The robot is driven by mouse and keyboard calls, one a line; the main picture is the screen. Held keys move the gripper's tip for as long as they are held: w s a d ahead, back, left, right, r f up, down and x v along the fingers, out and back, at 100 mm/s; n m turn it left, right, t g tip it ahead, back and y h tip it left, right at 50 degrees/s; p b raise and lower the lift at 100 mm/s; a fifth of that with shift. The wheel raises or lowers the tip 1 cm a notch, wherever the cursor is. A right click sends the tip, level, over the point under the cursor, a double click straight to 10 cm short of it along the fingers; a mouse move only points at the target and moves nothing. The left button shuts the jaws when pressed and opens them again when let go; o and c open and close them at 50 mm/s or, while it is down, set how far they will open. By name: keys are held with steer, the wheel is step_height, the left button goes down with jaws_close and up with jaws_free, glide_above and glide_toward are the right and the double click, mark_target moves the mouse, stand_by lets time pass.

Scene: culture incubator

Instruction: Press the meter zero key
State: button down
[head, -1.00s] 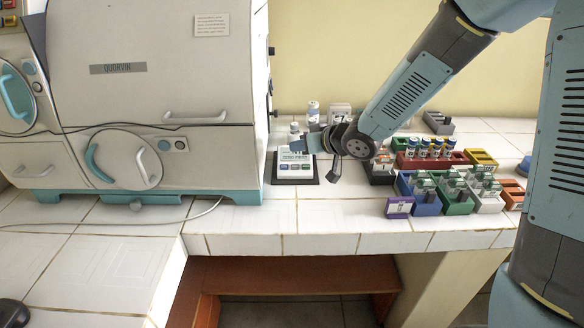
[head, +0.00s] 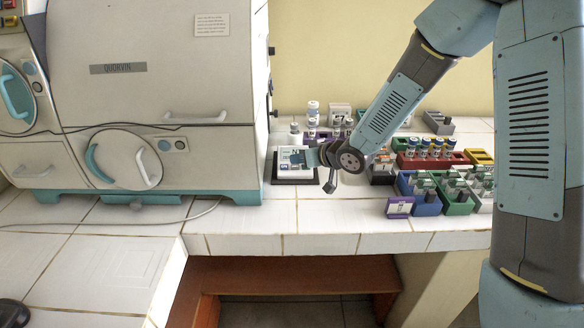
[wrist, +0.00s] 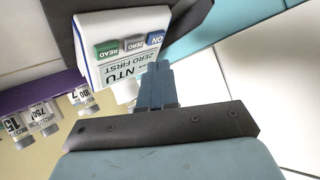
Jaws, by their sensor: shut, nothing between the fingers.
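The meter (head: 291,161) is a small white box on a dark base beside the incubator. In the wrist view its face appears upside down, with a green READ key (wrist: 106,50), a grey ZERO key (wrist: 133,44) and a blue ON key (wrist: 156,38) in a row beside the "NTU ZERO FIRST" display (wrist: 116,70). My gripper (wrist: 158,66) is shut and empty. Its blue fingertips appear over the edge of the display, close to the ZERO and ON keys. It also shows at the meter's right side in the head view (head: 309,158). I cannot tell whether the tips touch the meter.
The large incubator (head: 165,60) stands close on the left. Behind the meter are a purple rack (head: 318,134) with labelled vials and a white bottle (head: 313,109). Coloured racks (head: 425,205) crowd the right. The counter in front of the meter is clear.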

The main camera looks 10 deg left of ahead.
steer(key=shift+w+a+f, duration=0.1)
steer(key=shift+w+f, duration=0.25)
steer(key=shift+f, duration=0.35)
steer(key=shift+w+f, duration=0.1)
stand_by(1.6)
steer(key=shift+w+f, duration=0.15)
steer(key=shift+f, duration=0.05)
steer(key=shift+w+a+f, duration=0.1)
steer(key=shift+w+f, duration=0.05)
steer(key=shift+f, duration=0.15)
stand_by(0.9)
steer(key=shift+r, duration=0.15)
steer(key=shift+s+r, duration=0.35)
steer(key=shift+r, duration=0.15)
stand_by(0.3)
steer(key=r, duration=0.1)
steer(key=s+r, duration=0.1)
steer(key=r, duration=0.1)
steer(key=s+r, duration=0.1)
steer(key=shift+s+d+r, duration=0.1)
steer(key=shift+d+r, duration=0.15)
steer(key=shift+d, duration=0.1)
